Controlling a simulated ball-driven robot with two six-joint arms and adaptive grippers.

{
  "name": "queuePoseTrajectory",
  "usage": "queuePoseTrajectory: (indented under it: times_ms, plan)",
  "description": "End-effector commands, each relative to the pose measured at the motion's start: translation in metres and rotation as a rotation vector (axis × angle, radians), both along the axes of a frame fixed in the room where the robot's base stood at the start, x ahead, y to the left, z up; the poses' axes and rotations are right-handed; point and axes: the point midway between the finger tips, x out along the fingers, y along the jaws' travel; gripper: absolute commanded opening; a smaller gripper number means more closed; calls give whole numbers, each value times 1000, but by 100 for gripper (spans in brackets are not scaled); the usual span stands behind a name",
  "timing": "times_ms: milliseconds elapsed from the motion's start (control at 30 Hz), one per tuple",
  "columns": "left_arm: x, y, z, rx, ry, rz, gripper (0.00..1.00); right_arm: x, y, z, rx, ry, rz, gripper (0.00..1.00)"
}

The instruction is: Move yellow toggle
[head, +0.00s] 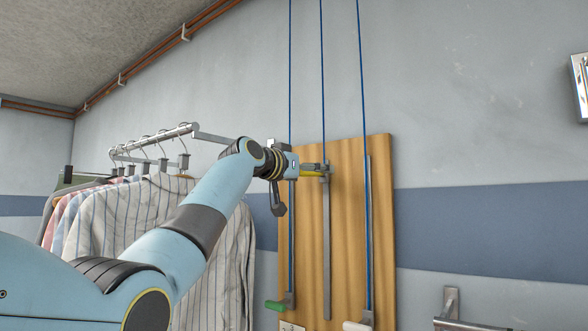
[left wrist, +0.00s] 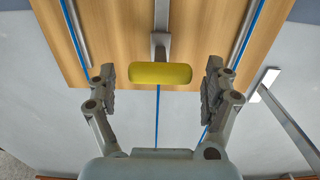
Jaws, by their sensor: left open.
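The yellow toggle (head: 312,174) sits high on the middle rail of the wooden board, partly hidden behind my left gripper in the head view. In the left wrist view the yellow toggle (left wrist: 160,74) is a rounded bar on a grey bracket. My left gripper (head: 316,168) is at the toggle. In the wrist view the open left gripper (left wrist: 159,80) has one finger on either side of the bar, with a gap at each end. My right gripper is in neither view.
A green toggle (head: 275,305) and a white toggle (head: 356,326) sit low on the neighbouring rails of the wooden board (head: 346,240). Blue cords run upward from the rails. Striped shirts (head: 150,215) hang on a rail at left. A metal bar (head: 460,323) is at lower right.

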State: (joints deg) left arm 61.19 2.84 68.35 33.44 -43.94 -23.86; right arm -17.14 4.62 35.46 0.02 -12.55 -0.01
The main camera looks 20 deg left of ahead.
Motion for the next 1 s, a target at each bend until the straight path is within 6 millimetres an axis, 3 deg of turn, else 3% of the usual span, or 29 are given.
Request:
queuePoseTrajectory:
  times_ms: [500, 700, 1000]
  plan:
    - [-89, 34, 0, 2, -3, 3, 85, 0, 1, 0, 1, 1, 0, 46]
    - [-101, 37, 0, 1, -1, 1, 85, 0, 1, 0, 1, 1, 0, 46]
    - [-101, 37, 0, 1, -1, 1, 85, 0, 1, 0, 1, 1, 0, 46]
